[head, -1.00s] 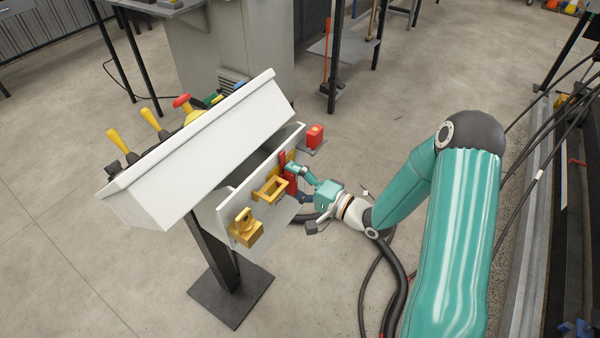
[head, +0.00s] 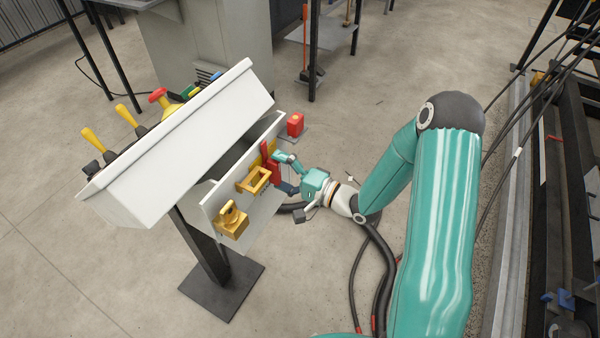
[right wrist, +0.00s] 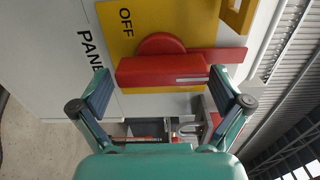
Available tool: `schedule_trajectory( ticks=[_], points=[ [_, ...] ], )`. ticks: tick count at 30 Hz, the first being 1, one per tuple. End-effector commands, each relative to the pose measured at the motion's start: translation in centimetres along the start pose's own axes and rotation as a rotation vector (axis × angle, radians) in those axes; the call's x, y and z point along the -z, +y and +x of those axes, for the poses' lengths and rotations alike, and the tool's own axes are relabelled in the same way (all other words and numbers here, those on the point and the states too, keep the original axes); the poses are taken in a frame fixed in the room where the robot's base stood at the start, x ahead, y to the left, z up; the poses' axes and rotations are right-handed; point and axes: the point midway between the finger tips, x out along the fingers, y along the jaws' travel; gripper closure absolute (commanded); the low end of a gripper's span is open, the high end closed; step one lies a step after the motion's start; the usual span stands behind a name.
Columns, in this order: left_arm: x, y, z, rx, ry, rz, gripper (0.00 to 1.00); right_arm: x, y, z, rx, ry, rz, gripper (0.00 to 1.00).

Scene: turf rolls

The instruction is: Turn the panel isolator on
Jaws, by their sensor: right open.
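The panel isolator has a red handle (right wrist: 160,70) on a yellow plate (right wrist: 118,22) with "OFF" lettering. In the right wrist view the handle lies across the picture, with part of the word "PANEL" on the white panel beside it. In the head view the red handle (head: 266,160) is on the console's front panel, partly hidden by my gripper. My right gripper (right wrist: 160,88) is open, its fingertips near the two ends of the handle's thick bar; I cannot tell whether they touch it. It also shows in the head view (head: 286,173). My left gripper is not in view.
The white console (head: 180,150) stands on a dark post and base plate. Yellow brackets (head: 232,220) stick out of its front panel beside the isolator. A red box (head: 295,124) is at its far end. Cables lie on the floor below my right arm. Open floor surrounds the post.

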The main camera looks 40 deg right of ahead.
Motion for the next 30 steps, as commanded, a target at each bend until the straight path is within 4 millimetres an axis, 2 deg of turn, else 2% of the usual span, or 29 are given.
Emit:
schedule_trajectory(
  ticks=[5,12,18,22,30],
  points=[
    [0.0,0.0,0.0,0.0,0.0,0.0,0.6,0.2,0.0,-2.6,-0.001,0.006,0.0,0.0],
    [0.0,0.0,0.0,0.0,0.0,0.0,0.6,0.3,0.1,-7.3,-0.001,0.008,0.0,0.0],
    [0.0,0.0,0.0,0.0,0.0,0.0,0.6,0.2,0.1,-10.2,-0.001,0.005,-0.001,0.0],
    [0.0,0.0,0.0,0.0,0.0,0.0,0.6,0.2,0.0,-11.0,0.001,0.003,-0.001,0.0],
    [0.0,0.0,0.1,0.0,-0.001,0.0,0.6,0.1,0.0,-11.1,0.001,0.001,-0.001,0.0]
  ],
)
